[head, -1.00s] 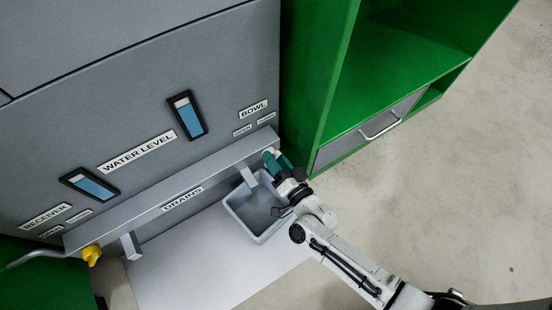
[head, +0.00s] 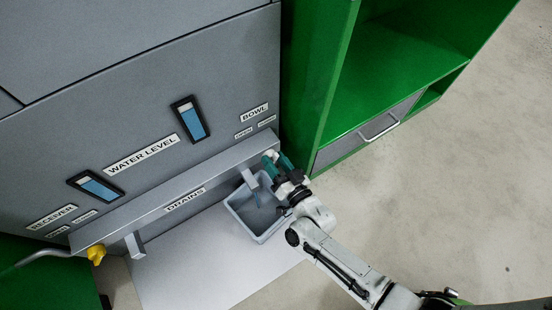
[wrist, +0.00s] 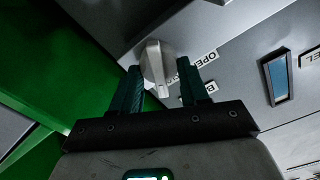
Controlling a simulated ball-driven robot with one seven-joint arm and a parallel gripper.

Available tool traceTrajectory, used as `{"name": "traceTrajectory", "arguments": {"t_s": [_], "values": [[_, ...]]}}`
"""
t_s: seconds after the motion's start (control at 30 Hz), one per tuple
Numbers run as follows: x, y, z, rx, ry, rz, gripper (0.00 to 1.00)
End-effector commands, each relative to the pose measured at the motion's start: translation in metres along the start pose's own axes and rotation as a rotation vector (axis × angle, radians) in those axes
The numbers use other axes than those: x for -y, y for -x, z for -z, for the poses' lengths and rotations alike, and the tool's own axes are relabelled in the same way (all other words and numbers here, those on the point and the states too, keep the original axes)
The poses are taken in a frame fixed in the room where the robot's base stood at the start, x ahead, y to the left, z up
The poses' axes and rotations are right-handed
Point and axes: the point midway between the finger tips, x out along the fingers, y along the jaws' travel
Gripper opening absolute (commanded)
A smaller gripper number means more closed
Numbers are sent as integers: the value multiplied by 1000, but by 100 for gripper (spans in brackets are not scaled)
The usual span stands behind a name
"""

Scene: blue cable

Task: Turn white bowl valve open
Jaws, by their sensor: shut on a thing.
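The white bowl valve (wrist: 157,60) is a pale round knob with a raised grip ridge, in the upper middle of the wrist view beside the OPEN label (wrist: 206,58). In the head view my gripper (head: 278,161) is at the right end of the drain ledge and largely hides the valve.
The green cabinet (head: 320,85) stands close to the right of my gripper. The grey machine panel (head: 90,135) has two level windows. A yellow valve (head: 96,254) is at the left end of the ledge (head: 150,213). Open floor lies at the right.

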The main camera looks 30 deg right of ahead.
Motion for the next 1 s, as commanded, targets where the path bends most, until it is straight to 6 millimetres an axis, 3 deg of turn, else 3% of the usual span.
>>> {"name": "traceTrajectory", "arguments": {"t_s": [1.0], "values": [[5, 0, -3, 2, 953, -2, 14]]}}
